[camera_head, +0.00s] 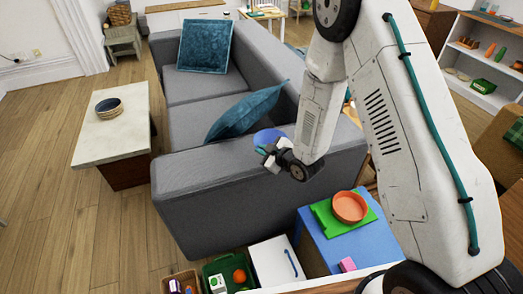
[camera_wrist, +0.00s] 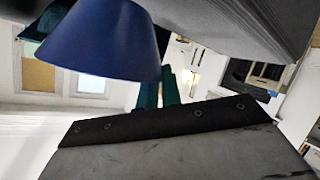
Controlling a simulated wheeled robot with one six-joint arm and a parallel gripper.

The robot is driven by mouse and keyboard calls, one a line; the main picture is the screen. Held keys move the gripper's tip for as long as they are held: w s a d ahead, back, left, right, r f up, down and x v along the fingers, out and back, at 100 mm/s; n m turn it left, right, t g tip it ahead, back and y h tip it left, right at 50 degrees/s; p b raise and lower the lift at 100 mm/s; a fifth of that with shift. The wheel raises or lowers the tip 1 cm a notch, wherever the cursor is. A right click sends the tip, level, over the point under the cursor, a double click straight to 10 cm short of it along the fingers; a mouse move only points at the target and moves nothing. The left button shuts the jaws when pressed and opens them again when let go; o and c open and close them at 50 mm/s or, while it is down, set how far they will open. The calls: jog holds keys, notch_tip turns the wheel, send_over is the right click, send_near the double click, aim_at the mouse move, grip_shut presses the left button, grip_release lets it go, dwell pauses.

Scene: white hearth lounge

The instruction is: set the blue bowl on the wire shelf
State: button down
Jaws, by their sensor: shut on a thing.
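The blue bowl (camera_head: 267,135) is at my gripper (camera_head: 268,152), in the air over the back of the grey sofa in the head view. My gripper is shut on the bowl, and its fingers partly hide the lower side. In the wrist view the bowl (camera_wrist: 105,40) fills the upper left, with its smooth outer side showing. The exact grip contact is hidden there. I cannot make out a wire shelf in either view.
The grey sofa (camera_head: 190,175) lies beneath my gripper, with teal cushions on it. A low table (camera_head: 115,140) with a dark blue bowl stands left. A blue table (camera_head: 340,245) with an orange dish (camera_head: 349,207) is in front. A white shelf unit (camera_head: 455,85) stands right. Floor at left is clear.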

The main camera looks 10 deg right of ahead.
aim_at(256, 141)
jog(key=w, duration=0.3)
jog(key=shift+w+f, duration=0.15)
jog(key=shift+w, duration=0.25)
jog(key=shift+f, duration=1.75)
jog(key=shift+f, duration=0.1)
jog(key=c, duration=1.6)
grip_release()
jog(key=v, duration=1.2)
jog(key=shift+w+d+r, duration=0.1)
jog(key=shift+r, duration=0.15)
